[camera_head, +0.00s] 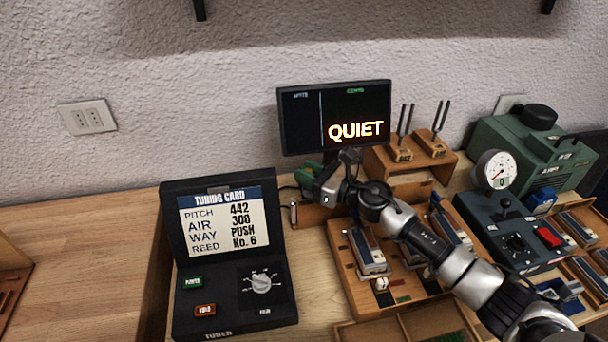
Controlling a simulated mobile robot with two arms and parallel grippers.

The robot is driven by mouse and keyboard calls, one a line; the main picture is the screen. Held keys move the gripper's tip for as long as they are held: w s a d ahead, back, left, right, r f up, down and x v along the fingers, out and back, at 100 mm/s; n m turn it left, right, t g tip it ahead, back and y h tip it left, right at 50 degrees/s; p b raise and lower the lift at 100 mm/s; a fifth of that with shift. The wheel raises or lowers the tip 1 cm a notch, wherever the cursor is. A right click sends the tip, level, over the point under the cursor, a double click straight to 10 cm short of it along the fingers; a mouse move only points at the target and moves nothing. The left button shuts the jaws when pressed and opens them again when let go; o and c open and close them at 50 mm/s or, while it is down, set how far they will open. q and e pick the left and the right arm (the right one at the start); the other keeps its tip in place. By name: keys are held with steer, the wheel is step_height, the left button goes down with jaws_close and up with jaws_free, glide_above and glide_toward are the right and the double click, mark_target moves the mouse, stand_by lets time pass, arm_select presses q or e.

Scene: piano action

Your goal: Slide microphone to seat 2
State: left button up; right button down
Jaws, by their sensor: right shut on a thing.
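My right gripper (322,198) is shut at a low wooden rail (313,217) below the dark screen. The fingers are small and partly hidden by the wrist, so the grip itself is hard to see. A small upright silver piece (293,212), which looks like the microphone, shows just left of the fingers. My right arm covers part of the tray, and no seat number is readable. My left gripper is not in view.
A black case (188,318) with a tuning card (222,222), buttons and a dial stands left of the tray. The screen (300,125) reads QUIET. Tuning forks (404,130), a gauge (496,170) and a green machine (525,150) stand at the right. Bare bench lies at the left.

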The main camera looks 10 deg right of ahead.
steer(key=d+b, duration=1.3)
steer(key=d, duration=0.6)
steer(key=shift+d+f, duration=0.1)
steer(key=shift+f, duration=0.1)
steer(key=shift+d+r+b, duration=0.15)
steer(key=shift+d+b, duration=0.25)
steer(key=shift+d, duration=0.15)
steer(key=c, duration=1)
jaws_free()
steer(key=shift+o, duration=0.2)
steer(key=shift+s, duration=0.1)
